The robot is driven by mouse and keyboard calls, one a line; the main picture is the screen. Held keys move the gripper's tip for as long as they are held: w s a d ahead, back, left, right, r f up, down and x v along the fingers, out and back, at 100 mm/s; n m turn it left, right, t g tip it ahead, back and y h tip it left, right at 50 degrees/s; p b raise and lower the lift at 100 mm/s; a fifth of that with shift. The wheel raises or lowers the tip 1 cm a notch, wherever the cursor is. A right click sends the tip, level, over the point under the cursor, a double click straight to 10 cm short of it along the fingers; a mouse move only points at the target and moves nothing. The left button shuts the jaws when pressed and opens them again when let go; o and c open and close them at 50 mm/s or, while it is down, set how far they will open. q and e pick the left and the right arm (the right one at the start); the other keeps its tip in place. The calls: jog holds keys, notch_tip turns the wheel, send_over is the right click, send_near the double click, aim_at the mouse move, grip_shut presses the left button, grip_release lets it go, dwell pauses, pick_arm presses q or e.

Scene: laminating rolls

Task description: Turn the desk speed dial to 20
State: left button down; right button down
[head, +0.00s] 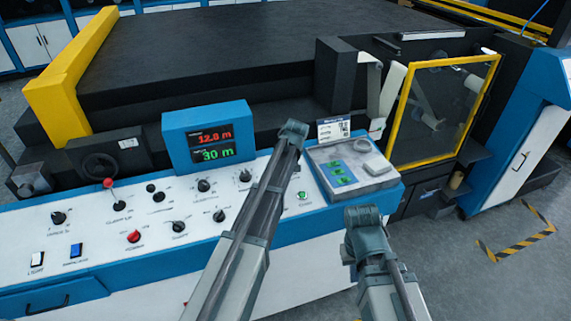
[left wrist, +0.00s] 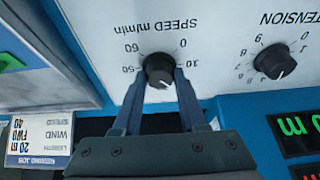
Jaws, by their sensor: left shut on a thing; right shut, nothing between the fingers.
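The speed dial (left wrist: 159,69) is a black knob on the white panel, under upside-down "SPEED m/min" lettering in the left wrist view. Printed numbers ring it, and a pale pointer mark shows on its lower part; I cannot read its exact setting. My left gripper (left wrist: 157,86) has its two fingers closed on the knob's sides. In the head view, my left gripper (head: 292,132) reaches over the console's far edge, and its arm hides the dial. My right gripper (head: 362,215) is shut and empty, in front of the console's right end.
The tension dial (left wrist: 273,64) sits beside the speed dial. A blue display (head: 211,137) reads 12.8 m in red and 30 m in green. A yellow-framed guard (head: 443,110) is farther right.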

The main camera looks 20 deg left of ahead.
dwell(0.3)
pick_arm(q)
jog(key=shift+c, duration=2.2)
grip_release()
jog(key=shift+r, duration=0.1)
jog(key=p+v, duration=1.2)
jog(key=v, duration=0.1)
jog(key=shift+s+d+r, duration=0.15)
jog(key=shift+s+r, duration=0.05)
jog(key=shift+r, duration=0.05)
jog(key=s+d+f+m+g+b, duration=0.1)
jog(key=s+d+f+m+b, duration=0.2)
jog(key=s, duration=0.7)
jog(key=s+d+f+m+g+h+b, duration=0.1)
jog(key=s+d+f+m+g+b, duration=0.1)
jog(key=s+d, duration=0.4)
jog(key=s+d+f+m+g+b, duration=0.1)
jog(key=s+d+f+m+b, duration=0.3)
jog(key=s, duration=1.1)
notch_tip(320, 180, down, 3)
jog(key=shift+d+r+m+h, duration=0.15)
jog(key=shift+m+h, duration=0.15)
jog(key=shift+m, duration=0.5)
